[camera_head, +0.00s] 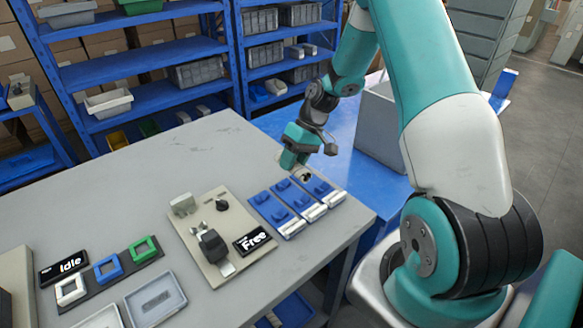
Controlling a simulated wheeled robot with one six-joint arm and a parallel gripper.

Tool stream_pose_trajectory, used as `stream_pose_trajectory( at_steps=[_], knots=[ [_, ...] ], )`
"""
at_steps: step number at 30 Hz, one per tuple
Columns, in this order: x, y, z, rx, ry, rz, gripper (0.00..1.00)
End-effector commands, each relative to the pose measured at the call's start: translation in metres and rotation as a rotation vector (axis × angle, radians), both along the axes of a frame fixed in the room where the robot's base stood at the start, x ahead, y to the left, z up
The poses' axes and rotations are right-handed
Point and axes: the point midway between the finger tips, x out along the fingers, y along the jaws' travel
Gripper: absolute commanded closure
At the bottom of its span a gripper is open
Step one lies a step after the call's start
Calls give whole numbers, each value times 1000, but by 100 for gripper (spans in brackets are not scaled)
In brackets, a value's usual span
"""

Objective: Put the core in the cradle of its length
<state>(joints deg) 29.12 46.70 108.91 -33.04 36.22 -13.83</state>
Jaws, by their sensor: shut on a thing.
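My gripper (297,166) is above the far end of the blue cradles, shut on a small core. The core (305,176) shows only as a pale piece with a dark end at the fingertips; most of it is hidden by the gripper, and I cannot tell its length. Three blue cradles with pale front edges lie side by side near the table's right edge: a left one (272,211), a middle one (296,203) and a right one (319,191). I cannot tell whether the core touches a cradle.
Left of the cradles is a beige board (207,255) with a dark device and a "Free" sign (252,240). Further left are an "Idle" sign (64,269), coloured square frames and grey trays (155,299). A grey bin (379,131) stands behind. The table's back middle is clear.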

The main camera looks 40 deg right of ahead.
Motion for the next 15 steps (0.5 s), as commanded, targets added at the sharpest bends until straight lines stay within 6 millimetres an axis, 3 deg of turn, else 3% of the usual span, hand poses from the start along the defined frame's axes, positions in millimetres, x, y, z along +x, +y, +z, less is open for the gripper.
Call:
stream_pose_trajectory(
  at_steps=[15],
  knots=[
    [0, 2, -48, -1, 0, 1, 93]
  ],
)
